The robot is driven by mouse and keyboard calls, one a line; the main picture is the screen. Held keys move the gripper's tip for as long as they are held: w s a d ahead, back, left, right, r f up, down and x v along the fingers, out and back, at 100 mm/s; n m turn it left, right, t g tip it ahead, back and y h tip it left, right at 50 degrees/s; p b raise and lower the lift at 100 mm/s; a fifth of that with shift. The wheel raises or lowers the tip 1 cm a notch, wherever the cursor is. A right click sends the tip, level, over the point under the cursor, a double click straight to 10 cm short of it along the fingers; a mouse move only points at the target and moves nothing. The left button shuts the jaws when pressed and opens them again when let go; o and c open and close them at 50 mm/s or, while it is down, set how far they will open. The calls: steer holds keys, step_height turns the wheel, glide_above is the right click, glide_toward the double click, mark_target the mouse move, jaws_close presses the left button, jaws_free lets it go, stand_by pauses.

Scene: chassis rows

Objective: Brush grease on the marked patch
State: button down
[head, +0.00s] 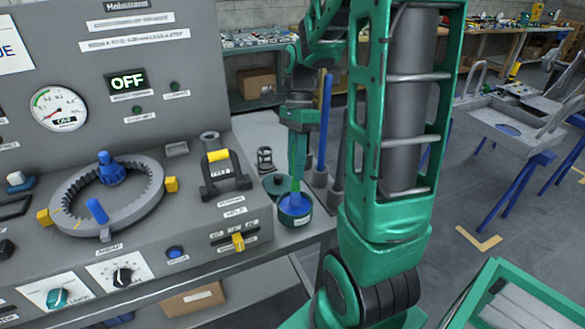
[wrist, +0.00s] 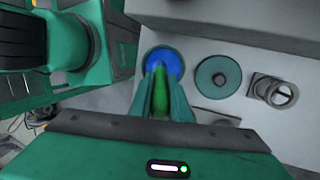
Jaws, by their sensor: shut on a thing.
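My gripper (head: 297,178) points down over the grease pot (head: 294,219), a round dark green tin with a white label. It is shut on a brush with a bright green handle, and the handle (wrist: 160,98) shows between the fingers in the wrist view. The brush's lower end reaches into the pot's mouth, where blue grease (wrist: 166,58) shows; its tip is hidden. A round green lid (wrist: 217,76) with a dark knob lies beside the pot. A toothed grey ring (head: 142,210) sits on the sloping panel at left. I cannot make out for certain which area is the marked patch.
The grey console carries a black handle with a yellow grip (head: 217,156), a yellow lever (head: 238,241) and knobs. A blue rod (head: 325,120) stands upright behind the pot. A small metal fitting (wrist: 272,91) stands beyond the lid. A green-framed cart (head: 520,285) is at lower right.

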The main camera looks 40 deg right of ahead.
steer(key=shift+r, duration=3.1)
